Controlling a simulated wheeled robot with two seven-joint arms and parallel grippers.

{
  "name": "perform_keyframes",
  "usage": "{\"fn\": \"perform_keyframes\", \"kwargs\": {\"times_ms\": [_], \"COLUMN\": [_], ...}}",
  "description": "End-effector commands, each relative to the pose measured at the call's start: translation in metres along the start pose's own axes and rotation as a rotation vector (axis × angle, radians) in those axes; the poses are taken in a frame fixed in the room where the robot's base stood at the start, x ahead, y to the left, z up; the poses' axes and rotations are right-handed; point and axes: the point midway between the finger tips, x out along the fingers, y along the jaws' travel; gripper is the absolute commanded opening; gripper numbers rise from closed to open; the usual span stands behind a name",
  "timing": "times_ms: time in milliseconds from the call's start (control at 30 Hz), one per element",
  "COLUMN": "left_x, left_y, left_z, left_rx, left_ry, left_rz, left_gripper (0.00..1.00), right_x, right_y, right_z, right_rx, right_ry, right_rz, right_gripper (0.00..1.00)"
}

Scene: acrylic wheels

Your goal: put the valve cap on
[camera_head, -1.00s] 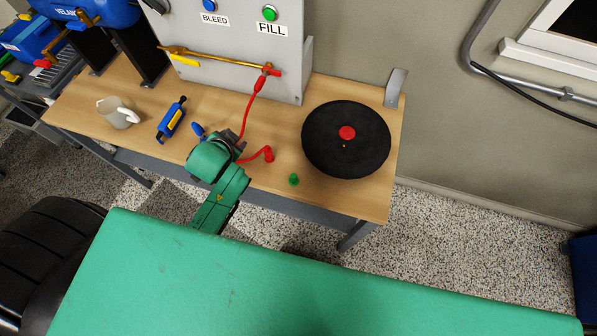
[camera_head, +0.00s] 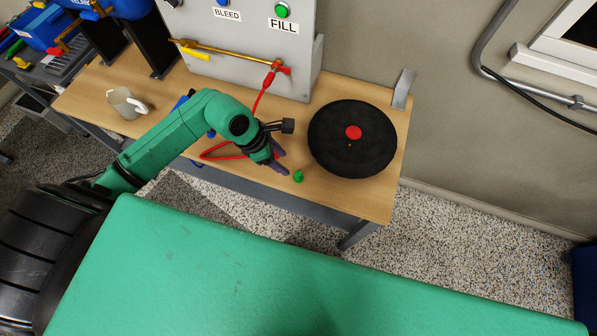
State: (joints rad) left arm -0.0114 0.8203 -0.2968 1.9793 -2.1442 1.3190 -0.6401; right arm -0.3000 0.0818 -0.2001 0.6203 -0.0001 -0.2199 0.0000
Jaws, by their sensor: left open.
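The small green valve cap (camera_head: 298,176) sits on the wooden table near its front edge, left of the wheel. The black wheel (camera_head: 375,158) with a red hub (camera_head: 353,132) lies flat at the right end of the table. A tiny brass-coloured spot that may be the valve stem (camera_head: 349,145) shows just below the hub. My left gripper (camera_head: 282,160) is open, just up and left of the cap, its fingers pointing down toward the table. I cannot tell whether it touches the cap. My right gripper is not in view.
A red hose (camera_head: 221,151) runs from the grey FILL and BLEED panel (camera_head: 245,61) and is partly hidden by my left arm. A white mug (camera_head: 125,103) stands at the left. A metal bracket (camera_head: 402,88) stands behind the wheel.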

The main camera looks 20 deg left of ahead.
Motion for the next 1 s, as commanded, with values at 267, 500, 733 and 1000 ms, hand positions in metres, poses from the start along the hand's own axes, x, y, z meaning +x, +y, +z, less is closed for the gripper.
{"fn": "perform_keyframes", "kwargs": {"times_ms": [267,500,733,1000], "left_x": [0.054,0.096,0.108,0.108], "left_y": [-0.001,-0.001,0.000,0.000], "left_z": [0.003,0.006,0.004,0.004], "left_rx": [-0.004,-0.008,-0.002,-0.003], "left_ry": [-0.005,-0.006,-0.005,-0.005], "left_rz": [-0.003,-0.005,-0.002,-0.002], "left_gripper": [0.56,0.56,0.56,0.00], "right_x": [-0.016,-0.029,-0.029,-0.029], "right_y": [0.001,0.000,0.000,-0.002], "right_z": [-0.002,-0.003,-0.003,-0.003], "right_rx": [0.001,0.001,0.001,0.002], "right_ry": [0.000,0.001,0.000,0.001], "right_rz": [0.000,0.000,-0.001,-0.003], "right_gripper": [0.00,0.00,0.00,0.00]}}
